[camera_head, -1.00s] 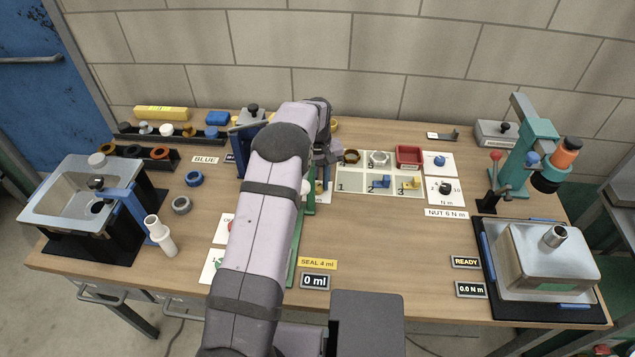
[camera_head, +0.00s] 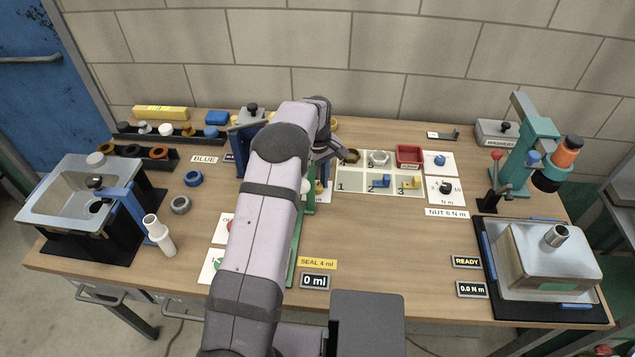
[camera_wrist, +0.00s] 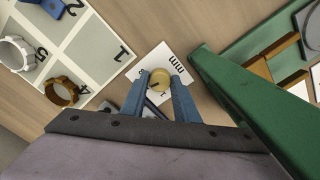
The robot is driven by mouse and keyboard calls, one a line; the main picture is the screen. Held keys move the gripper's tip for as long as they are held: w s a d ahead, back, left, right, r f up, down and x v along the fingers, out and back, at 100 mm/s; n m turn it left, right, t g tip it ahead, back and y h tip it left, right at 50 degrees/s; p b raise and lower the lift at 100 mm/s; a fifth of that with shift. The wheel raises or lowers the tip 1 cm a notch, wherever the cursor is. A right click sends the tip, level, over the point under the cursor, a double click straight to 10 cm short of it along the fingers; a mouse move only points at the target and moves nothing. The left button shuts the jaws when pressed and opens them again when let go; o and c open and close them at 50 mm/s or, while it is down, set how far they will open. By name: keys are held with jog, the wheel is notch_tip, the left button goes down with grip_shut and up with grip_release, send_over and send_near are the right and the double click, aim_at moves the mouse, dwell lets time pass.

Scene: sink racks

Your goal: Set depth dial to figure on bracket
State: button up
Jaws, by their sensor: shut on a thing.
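The depth dial is a round brass knob (camera_wrist: 159,76) with a dark pointer mark, on a white card (camera_wrist: 150,62) marked "mm". In the wrist view my gripper (camera_wrist: 161,84) has its two blue fingers on either side of the knob, shut on it. The other figures on the card are largely covered or too small to read.
A green frame (camera_wrist: 235,95) stands close right of my gripper in the wrist view. A numbered tray (camera_head: 345,187) with coloured parts lies beside the card. A torque dial (camera_head: 446,187), teal press (camera_head: 541,140) and metal box (camera_head: 548,262) stand right; a sink (camera_head: 45,205) stands left.

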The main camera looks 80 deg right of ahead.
aim_at(317, 186)
jog(key=o, duration=1.1)
jog(key=shift+c, duration=0.2)
jog(key=shift+r+b, duration=0.95)
jog(key=shift+r, duration=2.8)
